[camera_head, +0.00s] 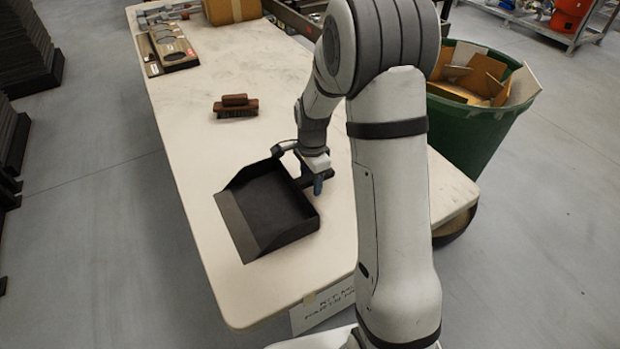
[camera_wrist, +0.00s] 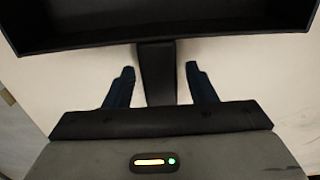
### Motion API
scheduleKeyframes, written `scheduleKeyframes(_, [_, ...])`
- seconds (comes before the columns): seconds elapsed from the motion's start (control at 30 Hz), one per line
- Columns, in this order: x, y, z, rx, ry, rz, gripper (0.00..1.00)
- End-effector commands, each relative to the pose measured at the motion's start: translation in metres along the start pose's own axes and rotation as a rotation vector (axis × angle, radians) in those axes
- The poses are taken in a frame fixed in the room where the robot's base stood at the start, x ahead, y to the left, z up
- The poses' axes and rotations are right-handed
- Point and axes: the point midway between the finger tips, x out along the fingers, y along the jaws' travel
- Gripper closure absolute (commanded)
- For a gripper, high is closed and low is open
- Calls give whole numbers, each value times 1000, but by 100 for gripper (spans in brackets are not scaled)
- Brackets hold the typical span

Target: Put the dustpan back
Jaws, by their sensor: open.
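A black dustpan (camera_head: 267,208) lies on the white table, its wide mouth toward the lower left and its handle side toward my arm. My gripper (camera_head: 318,185) is at the handle side of the pan, low over the table. In the wrist view the dustpan (camera_wrist: 160,22) fills the top, and its dark handle (camera_wrist: 157,72) runs down between the two blue fingers of my gripper (camera_wrist: 160,82). The fingers are open, with a gap on each side of the handle. Part of the handle is hidden behind my gripper in the head view.
A brown brush (camera_head: 236,106) lies farther back on the table (camera_head: 200,150). A green bin (camera_head: 468,133) of cardboard stands right of the table. The table's left side is clear.

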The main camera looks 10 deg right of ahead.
Motion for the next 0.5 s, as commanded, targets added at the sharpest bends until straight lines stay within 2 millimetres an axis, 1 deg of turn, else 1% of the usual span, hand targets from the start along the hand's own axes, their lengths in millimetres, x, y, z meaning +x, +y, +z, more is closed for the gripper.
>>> scheduleKeyframes(0.07, [-5,0,0,0,0,-1,49])
scheduleKeyframes(0.17, [-17,-1,0,-1,1,-4,49])
scheduleKeyframes(0.5, [-88,-1,0,-1,1,-4,49])
